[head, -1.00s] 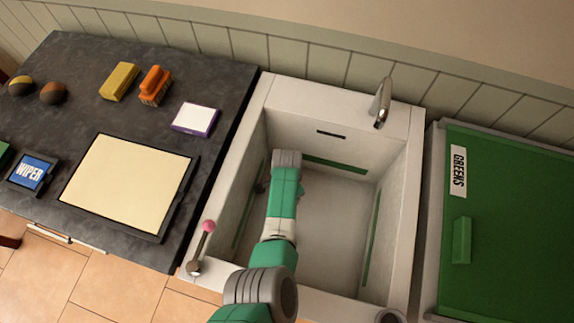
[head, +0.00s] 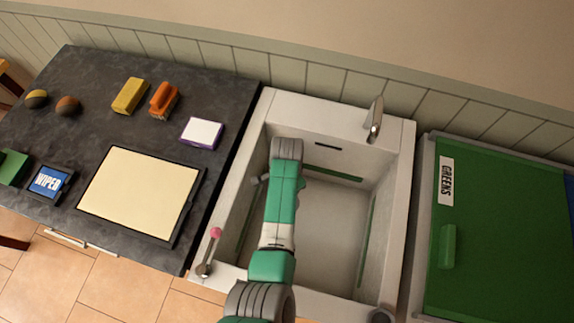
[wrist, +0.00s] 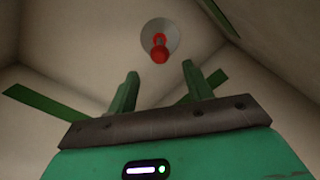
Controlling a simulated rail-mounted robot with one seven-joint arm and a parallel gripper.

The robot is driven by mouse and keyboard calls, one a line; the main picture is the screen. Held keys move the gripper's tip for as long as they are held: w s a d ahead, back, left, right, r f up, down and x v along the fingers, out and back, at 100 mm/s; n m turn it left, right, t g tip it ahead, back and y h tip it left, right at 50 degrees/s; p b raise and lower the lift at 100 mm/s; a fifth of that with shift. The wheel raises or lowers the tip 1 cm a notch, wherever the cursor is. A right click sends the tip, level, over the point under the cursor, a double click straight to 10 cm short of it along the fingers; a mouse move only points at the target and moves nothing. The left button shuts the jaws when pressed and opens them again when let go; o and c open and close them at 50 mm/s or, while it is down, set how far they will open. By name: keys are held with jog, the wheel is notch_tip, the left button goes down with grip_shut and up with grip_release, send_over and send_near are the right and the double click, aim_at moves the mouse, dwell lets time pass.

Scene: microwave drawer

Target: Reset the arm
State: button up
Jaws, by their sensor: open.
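My gripper (wrist: 160,80) shows in the wrist view with its two green fingers apart and nothing between them. Past the fingertips, a round grey disc (wrist: 172,32) with a red knob-like part (wrist: 160,53) shows against pale walls. In the head view my green and grey arm reaches over and into the white basin (head: 262,107). The fingers are hidden there behind the arm.
A metal faucet (head: 375,118) stands at the basin's back rim, and a pink-tipped lever (head: 214,234) at its front left. A green bin labelled GREENS (head: 510,240) is on the right. The dark counter (head: 100,130) on the left holds a cream board (head: 140,192) and several small items.

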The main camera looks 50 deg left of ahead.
jog(key=shift+r, duration=0.1)
dwell(0.5)
